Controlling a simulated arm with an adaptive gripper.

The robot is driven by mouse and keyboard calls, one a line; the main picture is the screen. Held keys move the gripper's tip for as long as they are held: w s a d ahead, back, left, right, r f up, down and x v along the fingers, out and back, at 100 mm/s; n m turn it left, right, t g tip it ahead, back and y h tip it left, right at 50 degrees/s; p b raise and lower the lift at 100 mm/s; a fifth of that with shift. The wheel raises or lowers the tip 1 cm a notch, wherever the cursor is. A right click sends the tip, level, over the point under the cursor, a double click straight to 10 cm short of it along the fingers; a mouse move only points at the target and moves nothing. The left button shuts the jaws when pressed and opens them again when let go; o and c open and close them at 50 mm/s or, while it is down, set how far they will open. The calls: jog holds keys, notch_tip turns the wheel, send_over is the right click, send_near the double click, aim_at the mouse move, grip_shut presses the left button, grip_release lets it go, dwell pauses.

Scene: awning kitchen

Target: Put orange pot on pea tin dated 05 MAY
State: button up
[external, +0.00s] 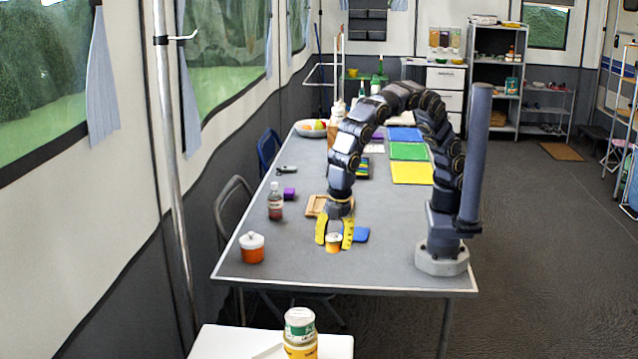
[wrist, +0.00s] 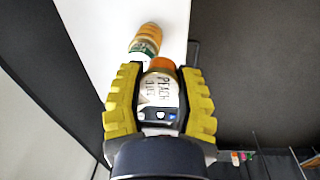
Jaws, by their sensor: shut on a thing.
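My gripper (external: 334,240), with yellow fingers, is shut on a small jar (external: 334,243) with an orange top and a pale label; it is low over the table and I cannot tell if it touches. In the wrist view this jar (wrist: 160,95) sits between the fingers (wrist: 160,105), and its label seems to read PEACH. An orange pot (external: 252,248) with a white lid stands at the table's front left. A green and white labelled container (external: 300,335) stands on the white surface in front; a similar one shows in the wrist view (wrist: 146,42). No date is legible, so I cannot identify the pea tin.
A dark bottle (external: 275,203) and a purple block (external: 289,194) stand left of my gripper. A wooden frame (external: 316,205) and a blue item (external: 361,234) lie beside it. Coloured mats (external: 411,172) lie further back. The table's front right is clear up to my base.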

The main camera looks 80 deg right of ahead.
jog(key=w+a+f, duration=0.2)
jog(key=w+a, duration=0.1)
jog(key=a, duration=0.1)
send_over(299, 316)
jog(key=s+d, duration=0.1)
jog(key=f, duration=0.4)
jog(key=shift+s+d+f, duration=0.1)
jog(key=shift+d+f, duration=0.1)
jog(key=shift+f, duration=0.1)
jog(key=shift+w+a+f, duration=0.4)
jog(key=shift+a+f, duration=0.1)
jog(key=shift+f, duration=0.05)
jog(key=shift+w+a+f, duration=0.1)
jog(key=shift+a+f, duration=0.05)
jog(key=shift+f, duration=1.65)
jog(key=shift+f, duration=0.2)
jog(key=o, duration=1)
